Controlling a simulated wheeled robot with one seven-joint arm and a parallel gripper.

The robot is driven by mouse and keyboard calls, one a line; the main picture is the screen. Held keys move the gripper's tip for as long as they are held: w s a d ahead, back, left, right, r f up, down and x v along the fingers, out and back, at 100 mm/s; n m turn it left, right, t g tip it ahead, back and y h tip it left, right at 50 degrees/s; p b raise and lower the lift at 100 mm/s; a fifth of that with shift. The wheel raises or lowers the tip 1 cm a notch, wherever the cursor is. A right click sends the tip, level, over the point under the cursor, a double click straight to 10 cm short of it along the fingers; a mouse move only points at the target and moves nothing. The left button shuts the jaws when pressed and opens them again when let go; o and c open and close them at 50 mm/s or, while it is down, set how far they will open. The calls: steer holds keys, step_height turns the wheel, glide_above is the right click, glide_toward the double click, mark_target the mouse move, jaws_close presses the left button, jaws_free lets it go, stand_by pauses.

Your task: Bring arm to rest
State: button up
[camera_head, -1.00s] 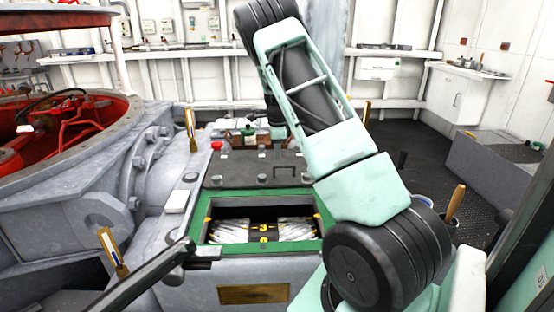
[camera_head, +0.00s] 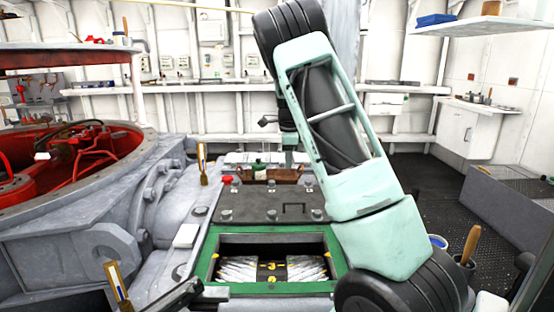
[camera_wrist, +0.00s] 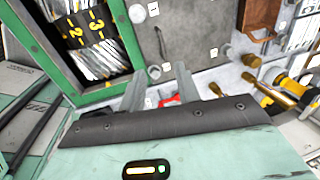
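My mint-green arm (camera_head: 335,120) rises from the lower right to a black joint at the top, and its far part hangs down behind the dark panel. My gripper (camera_wrist: 160,84) shows in the wrist view with its two grey fingers apart and nothing between them. In the head view the gripper end is small and partly hidden by the arm, so its fingers cannot be made out. In the wrist view the fingers lie over the dark panel (camera_wrist: 185,40), beside the green-framed opening (camera_wrist: 45,40); height above it is unclear.
The green frame (camera_head: 205,265) surrounds numbered black bands over pale strips. A brown tray (camera_head: 285,174) with a bottle stands behind the dark panel (camera_head: 265,203). Brass-coloured cylinders (camera_wrist: 272,97) lie near the gripper.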

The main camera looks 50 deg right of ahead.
stand_by(0.3)
steer(key=w+a+n+y+p, duration=0.25)
steer(key=a+n, duration=0.45)
steer(key=a, duration=1)
steer(key=s+a+r+n, duration=0.15)
steer(key=a+n, duration=0.25)
steer(key=a, duration=0.4)
steer(key=s+a+n, duration=0.3)
steer(key=a, duration=0.5)
steer(key=s+a+r+n, duration=0.15)
steer(key=a+n, duration=0.25)
steer(key=a, duration=0.4)
steer(key=s+a+n+p, duration=0.1)
steer(key=s+a+n, duration=0.3)
steer(key=s+n, duration=0.2)
steer(key=s+a+n+g+p, duration=0.1)
steer(key=s+a+n, duration=0.4)
steer(key=s, duration=0.5)
steer(key=s+a+n+p, duration=0.1)
steer(key=s+a+n, duration=0.4)
steer(key=s, duration=0.3)
steer(key=shift+n, duration=0.9)
